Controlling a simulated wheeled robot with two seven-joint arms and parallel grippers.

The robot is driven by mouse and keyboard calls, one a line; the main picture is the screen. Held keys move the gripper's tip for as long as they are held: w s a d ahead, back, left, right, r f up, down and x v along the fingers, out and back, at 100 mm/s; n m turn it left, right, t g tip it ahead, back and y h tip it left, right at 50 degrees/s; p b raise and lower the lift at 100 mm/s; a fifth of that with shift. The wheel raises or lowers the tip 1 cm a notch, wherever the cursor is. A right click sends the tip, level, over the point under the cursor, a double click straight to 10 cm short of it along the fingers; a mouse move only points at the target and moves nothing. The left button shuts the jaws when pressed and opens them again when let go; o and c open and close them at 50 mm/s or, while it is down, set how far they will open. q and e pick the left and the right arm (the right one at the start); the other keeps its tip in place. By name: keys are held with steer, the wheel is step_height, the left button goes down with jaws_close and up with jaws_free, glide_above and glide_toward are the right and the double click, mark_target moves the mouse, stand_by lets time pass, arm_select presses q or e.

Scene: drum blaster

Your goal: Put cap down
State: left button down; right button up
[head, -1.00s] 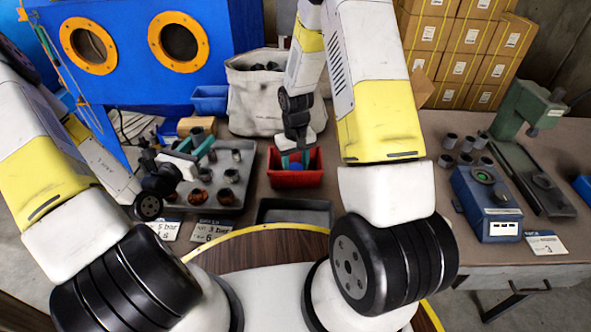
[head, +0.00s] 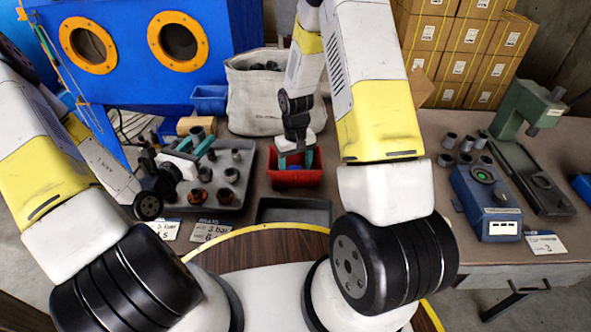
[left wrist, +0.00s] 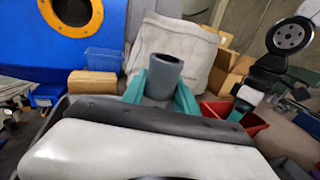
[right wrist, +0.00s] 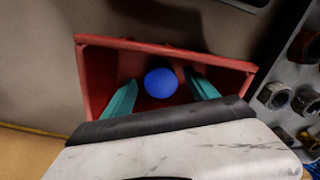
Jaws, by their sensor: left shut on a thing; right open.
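A blue round cap (right wrist: 160,83) lies in the small red bin (right wrist: 88,80). In the head view the red bin (head: 285,180) stands on the table's middle. My right gripper (right wrist: 160,92) is open, its teal fingers inside the bin on either side of the cap, with gaps to it. In the head view my right gripper (head: 296,160) points down into the bin. My left gripper (left wrist: 160,85) is shut on a grey hollow cylinder (left wrist: 157,68). In the head view the left gripper (head: 203,144) is above the grey parts tray (head: 240,200).
The tray holds several brown and grey cylinders. An empty dark tray (head: 293,212) is in front of the red bin. A white sack (head: 258,105) and a blue bin (head: 209,99) stand behind. A blue device (head: 486,203) and green press (head: 522,112) are at right.

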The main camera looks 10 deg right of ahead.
step_height(320, 180, up, 20)
steer(key=s+t, duration=0.1)
steer(key=s, duration=0.2)
steer(key=s+d+r+m+t+y, duration=0.2)
steer(key=s+r+t, duration=0.3)
steer(key=s+r, duration=1.1)
steer(key=shift+s+d+r, duration=0.35)
steer(key=shift+s+d, duration=0.1)
steer(key=shift+s, duration=0.85)
